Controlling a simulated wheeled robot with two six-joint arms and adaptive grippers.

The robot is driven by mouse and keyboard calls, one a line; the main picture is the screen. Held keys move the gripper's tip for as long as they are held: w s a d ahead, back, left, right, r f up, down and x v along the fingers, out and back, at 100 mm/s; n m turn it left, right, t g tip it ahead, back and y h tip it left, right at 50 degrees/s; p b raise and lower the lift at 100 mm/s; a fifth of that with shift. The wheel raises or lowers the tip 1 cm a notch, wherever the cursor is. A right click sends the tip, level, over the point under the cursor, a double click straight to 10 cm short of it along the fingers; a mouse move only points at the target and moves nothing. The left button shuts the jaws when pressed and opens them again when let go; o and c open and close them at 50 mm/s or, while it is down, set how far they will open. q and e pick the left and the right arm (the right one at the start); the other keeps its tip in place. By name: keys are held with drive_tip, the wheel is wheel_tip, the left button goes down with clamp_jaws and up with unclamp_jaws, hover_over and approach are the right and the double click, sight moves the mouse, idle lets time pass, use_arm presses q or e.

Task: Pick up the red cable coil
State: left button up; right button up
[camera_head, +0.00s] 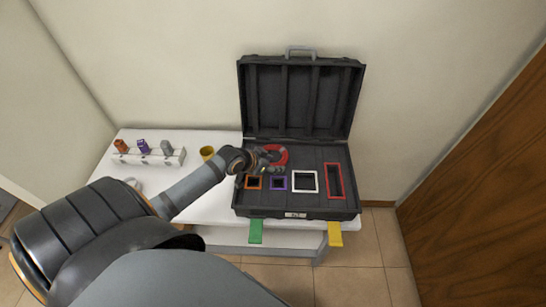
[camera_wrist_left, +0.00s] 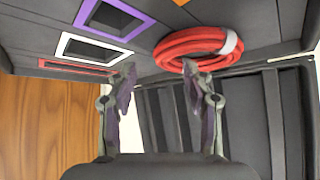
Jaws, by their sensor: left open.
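The red cable coil (camera_head: 279,153) lies inside the open black case, near the back of its base and close to the hinge side. In the wrist view the coil (camera_wrist_left: 190,46) is a bundle of red loops with a pale band on one side. My left gripper (camera_head: 268,163) is at the coil's left front edge in the head view. In the wrist view my left gripper (camera_wrist_left: 158,72) is open and empty, with one fingertip close to the coil's edge. I cannot tell whether they touch. My right gripper is not in view.
The black case (camera_head: 343,207) stands open on a white table (camera_head: 215,214), its lid upright. Its base has orange, purple, white and red framed slots. Green and yellow latches hang in front.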

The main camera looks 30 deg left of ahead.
sight(279, 163)
use_arm(q)
drive_tip(key=x, duration=0.4)
drive_tip(key=shift+w+a+f, duration=0.1)
drive_tip(key=shift+w, duration=0.15)
drive_tip(key=shift+s, duration=0.15)
drive_tip(key=shift+c, duration=1.3)
drive_tip(key=c, duration=0.5)
clamp_jaws()
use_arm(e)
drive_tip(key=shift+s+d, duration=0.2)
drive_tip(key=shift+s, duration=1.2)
